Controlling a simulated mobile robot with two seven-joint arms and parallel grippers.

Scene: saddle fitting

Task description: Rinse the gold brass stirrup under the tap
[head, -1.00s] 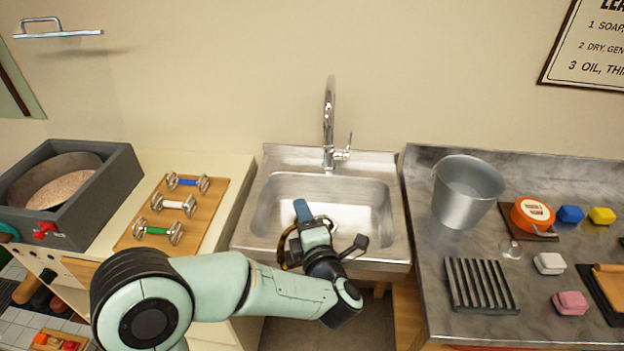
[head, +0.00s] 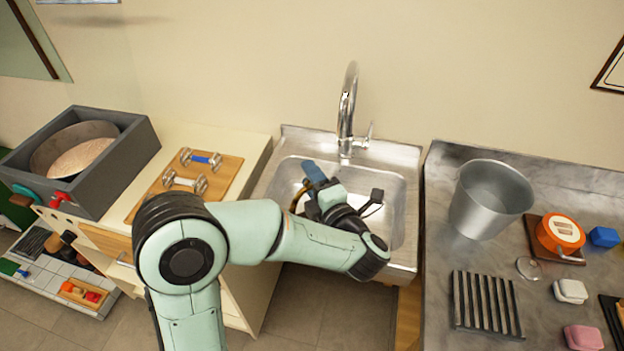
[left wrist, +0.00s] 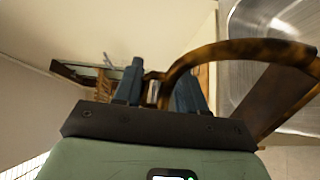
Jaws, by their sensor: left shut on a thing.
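My left gripper (head: 314,174) is over the left part of the sink basin, with its blue fingers pointing toward the back wall. It is shut on the gold brass stirrup (head: 297,196), which shows as a thin curved piece on the gripper's left side. In the left wrist view the stirrup (left wrist: 238,48) is a brownish-gold arch, mottled dark, running from between the fingers (left wrist: 158,88) to the right. The chrome tap (head: 347,105) stands at the sink's back edge, right of the fingers. I see no water stream. My right gripper is not in view.
The steel sink (head: 398,205) has a counter on each side. On the right are a metal bucket (head: 487,200), a slatted rack (head: 487,305) and an orange tin (head: 560,233). On the left are a wooden board (head: 226,176) with metal pieces and a grey box (head: 135,155).

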